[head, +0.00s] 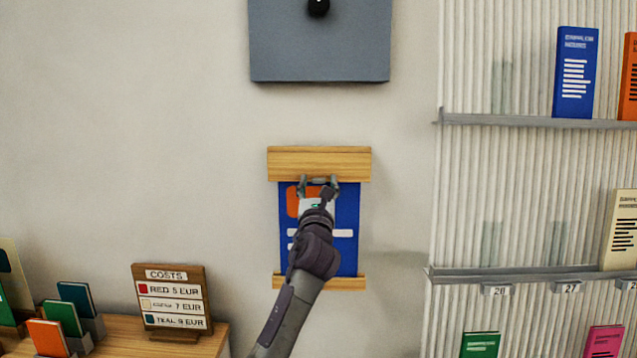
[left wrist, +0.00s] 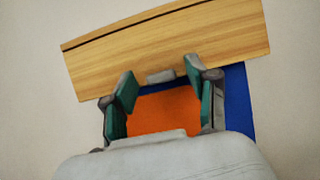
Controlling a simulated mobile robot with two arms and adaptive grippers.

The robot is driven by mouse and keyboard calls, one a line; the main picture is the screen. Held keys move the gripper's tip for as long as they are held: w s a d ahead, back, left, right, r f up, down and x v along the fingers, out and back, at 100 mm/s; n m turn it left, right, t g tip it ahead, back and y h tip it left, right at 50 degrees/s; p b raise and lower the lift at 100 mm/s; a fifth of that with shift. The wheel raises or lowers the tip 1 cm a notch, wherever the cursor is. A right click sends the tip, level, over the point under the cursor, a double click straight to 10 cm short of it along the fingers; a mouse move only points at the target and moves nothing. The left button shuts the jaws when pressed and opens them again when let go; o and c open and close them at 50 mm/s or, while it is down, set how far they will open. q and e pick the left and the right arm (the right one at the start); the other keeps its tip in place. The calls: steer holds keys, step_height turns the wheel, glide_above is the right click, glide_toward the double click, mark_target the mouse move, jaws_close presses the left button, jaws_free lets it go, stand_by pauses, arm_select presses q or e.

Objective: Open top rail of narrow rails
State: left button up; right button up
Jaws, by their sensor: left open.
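The top rail (head: 319,162) is a wooden bar on the wall, above a blue poster (head: 346,215) with an orange patch. The bottom rail (head: 345,283) is a thinner wooden strip at the poster's lower edge. In the left wrist view the top rail (left wrist: 165,48) runs tilted across the picture, with a small grey tab (left wrist: 161,76) at its lower edge. My left gripper (head: 319,182) is open at the top rail's lower edge, in front of the poster. In the left wrist view its fingers (left wrist: 160,85) stand apart on either side of the tab. My right gripper is not in view.
A grey panel (head: 320,50) with a black knob hangs above. A ribbed wall rack (head: 470,190) with shelves and leaflets stands at the right. A wooden table (head: 215,340) at the lower left holds a costs sign (head: 173,300) and coloured cards. Bare wall lies around the rails.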

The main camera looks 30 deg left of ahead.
arm_select(q)
steer(key=shift+c, duration=0.6)
jaws_close()
